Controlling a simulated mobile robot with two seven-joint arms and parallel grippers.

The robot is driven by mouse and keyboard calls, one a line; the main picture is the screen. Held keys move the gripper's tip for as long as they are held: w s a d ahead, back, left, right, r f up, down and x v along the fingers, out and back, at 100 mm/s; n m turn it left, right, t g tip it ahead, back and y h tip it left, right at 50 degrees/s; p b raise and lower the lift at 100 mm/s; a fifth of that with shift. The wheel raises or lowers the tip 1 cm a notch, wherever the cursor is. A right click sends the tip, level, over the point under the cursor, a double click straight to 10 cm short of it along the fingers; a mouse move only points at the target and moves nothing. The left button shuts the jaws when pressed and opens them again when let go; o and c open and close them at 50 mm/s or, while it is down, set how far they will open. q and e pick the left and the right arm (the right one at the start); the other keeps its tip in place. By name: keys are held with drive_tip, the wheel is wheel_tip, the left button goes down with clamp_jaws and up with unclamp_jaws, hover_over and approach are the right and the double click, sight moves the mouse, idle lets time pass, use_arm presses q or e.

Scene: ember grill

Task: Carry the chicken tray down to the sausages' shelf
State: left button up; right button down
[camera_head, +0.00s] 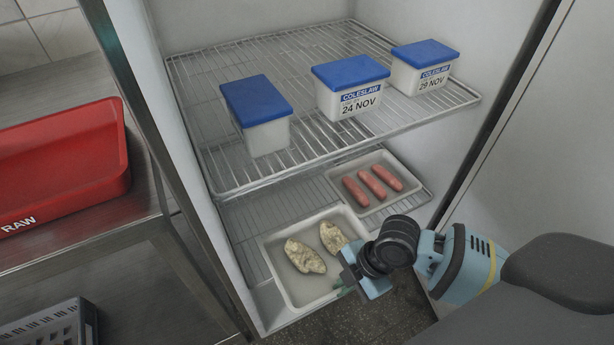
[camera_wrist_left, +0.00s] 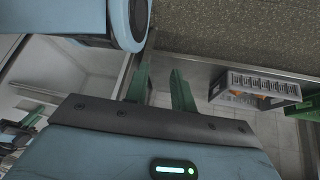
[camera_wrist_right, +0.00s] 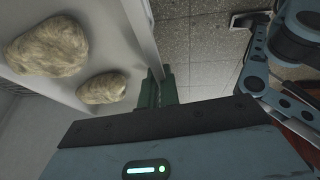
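The chicken tray (camera_head: 317,291) is a pale shallow tray with two pieces of seasoned chicken (camera_head: 305,256). It is at the front of the lower shelf (camera_head: 255,222), left of and nearer than the sausage tray (camera_head: 352,202); I cannot tell whether it rests on the shelf. My right gripper (camera_head: 348,288) is at its right front edge. In the right wrist view the fingers (camera_wrist_right: 157,88) are close together around the tray's rim (camera_wrist_right: 138,30). My left gripper (camera_wrist_left: 160,88) shows only in its own wrist view, open and empty.
Three blue-lidded tubs (camera_head: 350,87) stand on the upper wire shelf (camera_head: 300,152), above the sausages. A red RAW bin (camera_head: 60,165) sits on a steel counter at left. The fridge's left wall edge (camera_head: 150,130) stands close to the trays.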

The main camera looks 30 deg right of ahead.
sight(304, 240)
drive_tip(key=shift+w+a+r, duration=0.1)
drive_tip(key=shift+w, duration=0.2)
drive_tip(key=w+b, duration=0.1)
drive_tip(key=w, duration=0.3)
drive_tip(key=w+a+f+b, duration=0.1)
drive_tip(key=w, duration=0.4)
drive_tip(key=w+a+b, duration=0.1)
drive_tip(key=w, duration=0.4)
drive_tip(key=shift+w+a+f, duration=0.2)
drive_tip(key=shift+a+f, duration=0.05)
drive_tip(key=shift+w, duration=0.45)
drive_tip(key=shift+f+b, duration=0.55)
drive_tip(key=shift+f, duration=1.3)
drive_tip(key=c, duration=1.7)
unclamp_jaws()
drive_tip(key=shift+s, duration=0.1)
drive_tip(key=shift+o, duration=0.3)
